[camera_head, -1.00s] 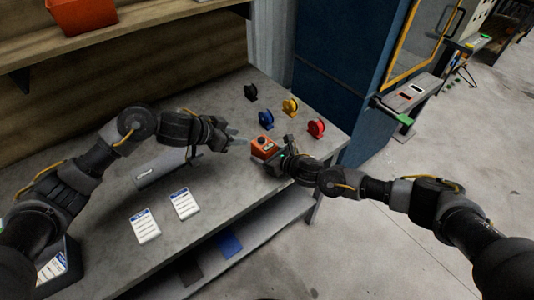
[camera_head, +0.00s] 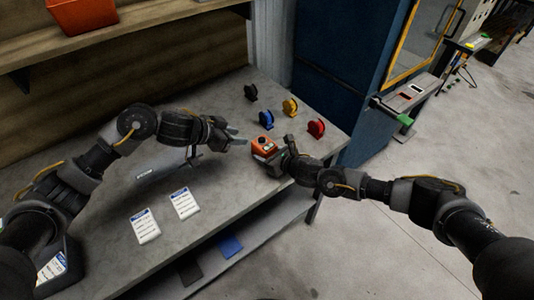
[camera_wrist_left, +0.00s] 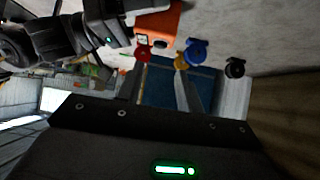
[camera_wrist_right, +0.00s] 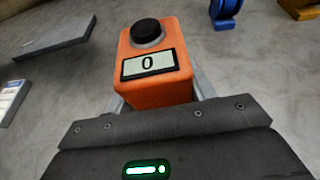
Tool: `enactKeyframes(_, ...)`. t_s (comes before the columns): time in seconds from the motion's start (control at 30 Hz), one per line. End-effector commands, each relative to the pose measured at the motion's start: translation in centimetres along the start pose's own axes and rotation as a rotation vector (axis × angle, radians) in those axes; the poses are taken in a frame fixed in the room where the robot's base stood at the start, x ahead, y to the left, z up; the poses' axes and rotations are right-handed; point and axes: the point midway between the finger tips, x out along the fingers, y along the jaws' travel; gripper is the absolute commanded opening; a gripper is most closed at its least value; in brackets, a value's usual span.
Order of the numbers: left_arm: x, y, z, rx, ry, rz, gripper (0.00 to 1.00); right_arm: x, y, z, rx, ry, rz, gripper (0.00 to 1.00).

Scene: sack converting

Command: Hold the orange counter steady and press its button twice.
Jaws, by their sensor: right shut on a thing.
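The orange counter (camera_head: 264,146) stands on the grey table near its right edge. In the right wrist view the counter (camera_wrist_right: 155,90) has a round black button (camera_wrist_right: 147,29) on top and a display reading 0 (camera_wrist_right: 148,63). My right gripper (camera_head: 279,152) is shut on the counter from the front right, with its fingers on either side of the body. My left gripper (camera_head: 240,138) is just left of the counter, with its fingers apart and nothing between them. In the left wrist view the counter (camera_wrist_left: 158,28) shows beyond the fingers, apart from them.
Two labelled white cards (camera_head: 146,225) lie at the table's front left. A blue cabinet (camera_head: 340,90) stands behind at the right.

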Motion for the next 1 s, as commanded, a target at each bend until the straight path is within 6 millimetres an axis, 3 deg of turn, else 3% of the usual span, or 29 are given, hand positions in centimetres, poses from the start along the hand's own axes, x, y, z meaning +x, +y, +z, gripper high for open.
enactKeyframes(0.2, 0.00, 0.00, 0.00, 0.000, 0.000, 0.000, 0.36, 0.00, -0.01, -0.01, 0.000, 0.000, 0.000, 0.28)
enactKeyframes(0.5, -0.01, -0.01, 0.01, 0.000, 0.000, 0.000, 0.00, 0.00, 0.00, -0.01, 0.000, 0.000, 0.000, 0.28)
enactKeyframes(1.0, -0.01, -0.01, 0.01, 0.000, 0.000, 0.000, 0.00, 0.01, 0.00, -0.01, 0.000, 0.000, 0.000, 0.28)
